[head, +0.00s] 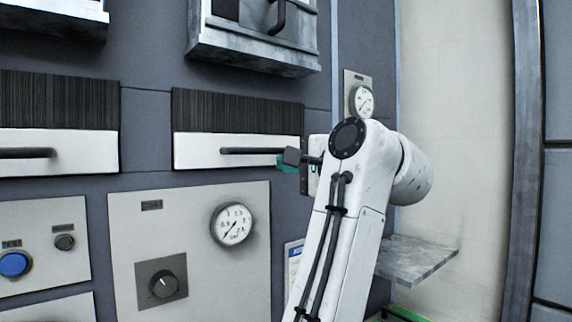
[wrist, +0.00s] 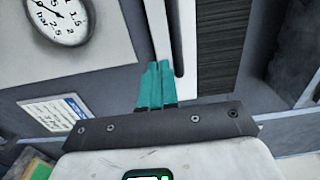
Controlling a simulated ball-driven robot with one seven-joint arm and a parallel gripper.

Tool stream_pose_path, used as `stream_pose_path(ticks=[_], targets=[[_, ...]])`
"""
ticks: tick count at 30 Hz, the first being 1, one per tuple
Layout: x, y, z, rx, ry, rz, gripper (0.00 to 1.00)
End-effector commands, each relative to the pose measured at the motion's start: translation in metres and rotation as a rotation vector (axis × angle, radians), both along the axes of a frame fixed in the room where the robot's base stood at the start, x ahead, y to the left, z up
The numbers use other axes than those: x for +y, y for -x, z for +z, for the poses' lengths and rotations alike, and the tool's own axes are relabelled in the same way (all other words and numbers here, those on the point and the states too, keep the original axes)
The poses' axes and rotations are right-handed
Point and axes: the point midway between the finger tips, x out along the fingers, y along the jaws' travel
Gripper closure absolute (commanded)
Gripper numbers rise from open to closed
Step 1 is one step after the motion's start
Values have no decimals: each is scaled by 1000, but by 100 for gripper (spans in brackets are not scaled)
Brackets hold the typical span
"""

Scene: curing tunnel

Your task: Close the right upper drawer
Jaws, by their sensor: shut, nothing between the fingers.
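A white drawer front (head: 212,150) with a dark bar handle (head: 258,150) sits on the right, below a dark ribbed strip. How far it stands out is hard to tell. Its front also shows in the wrist view (wrist: 191,75), with the handle (wrist: 178,40) along it. My gripper (head: 283,160) is at the right end of this drawer front, close to the handle's end. Its teal fingers are together and empty in the wrist view (wrist: 157,68), near the edge of the white front. Whether they touch it is unclear.
A similar white drawer front (head: 60,150) is on the left. A box-like unit with a handle (head: 255,52) juts out above. A panel with a gauge (head: 232,224) and knob (head: 164,285) lies below. A grey shelf (head: 415,262) sticks out at lower right.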

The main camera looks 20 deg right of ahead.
Motion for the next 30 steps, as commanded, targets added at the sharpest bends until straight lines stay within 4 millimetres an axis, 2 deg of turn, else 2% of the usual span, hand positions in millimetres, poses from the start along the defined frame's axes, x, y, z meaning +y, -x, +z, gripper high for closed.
stream_pose_path(ticks=[2, 18, 27, 30], targets=[[-3, 8, -5, 3, 1, 0, 100], [-26, 77, -4, 3, 0, -1, 100], [-27, 84, -4, 7, 2, 0, 100], [-28, 77, -29, 38, 53, -11, 100]])
